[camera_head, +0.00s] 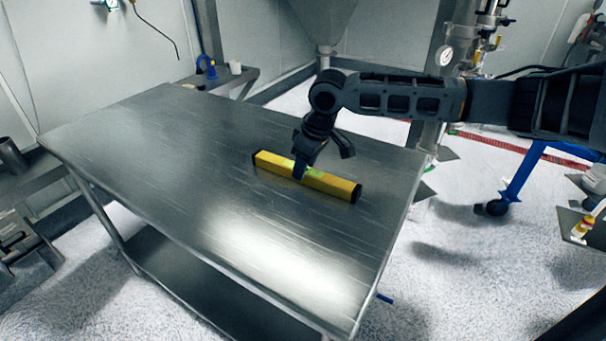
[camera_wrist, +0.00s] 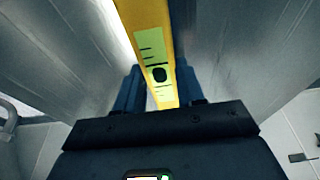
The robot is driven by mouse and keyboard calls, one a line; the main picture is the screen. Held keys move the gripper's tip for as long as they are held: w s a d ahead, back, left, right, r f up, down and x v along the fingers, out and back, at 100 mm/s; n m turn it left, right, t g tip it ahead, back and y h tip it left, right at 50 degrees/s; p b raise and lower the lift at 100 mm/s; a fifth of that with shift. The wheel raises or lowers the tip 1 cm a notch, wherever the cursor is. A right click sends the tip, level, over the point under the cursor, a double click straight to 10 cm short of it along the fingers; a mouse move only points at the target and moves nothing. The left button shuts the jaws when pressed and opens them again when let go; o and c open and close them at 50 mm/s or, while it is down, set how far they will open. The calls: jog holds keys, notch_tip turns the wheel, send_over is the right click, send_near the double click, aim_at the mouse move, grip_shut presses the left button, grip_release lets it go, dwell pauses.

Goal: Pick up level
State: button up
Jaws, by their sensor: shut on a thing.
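The level is a long yellow bar (camera_head: 329,183) with black end caps, at the right half of the steel table in the head view. It lies about level at the tabletop; I cannot tell whether it touches the table or is slightly above it. My gripper (camera_head: 299,170) comes down from above and is shut on the level near its middle. In the wrist view the level (camera_wrist: 147,28) runs between the two blue fingers of my gripper (camera_wrist: 158,88), with a green-yellow label and black marks. The level's near end is hidden by the gripper body there.
The steel table (camera_head: 180,150) is otherwise bare, with a lower shelf (camera_head: 200,285) beneath. A white cup (camera_head: 235,67) and a blue item (camera_head: 206,66) sit on a ledge behind it. A blue wheeled frame (camera_head: 522,175) and pipework with a gauge (camera_head: 444,55) stand at the right.

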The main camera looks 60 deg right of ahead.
aim_at(309, 169)
grip_shut()
jog(key=shift+r, duration=0.4)
jog(key=v, duration=0.2)
jog(key=d+b+v, duration=0.1)
jog(key=shift+r, duration=0.4)
jog(key=s+d+r+b, duration=0.1)
jog(key=s+d+r, duration=0.4)
jog(key=s, duration=0.4)
jog(key=shift+d+r, duration=0.3)
jog(key=shift+r, duration=0.5)
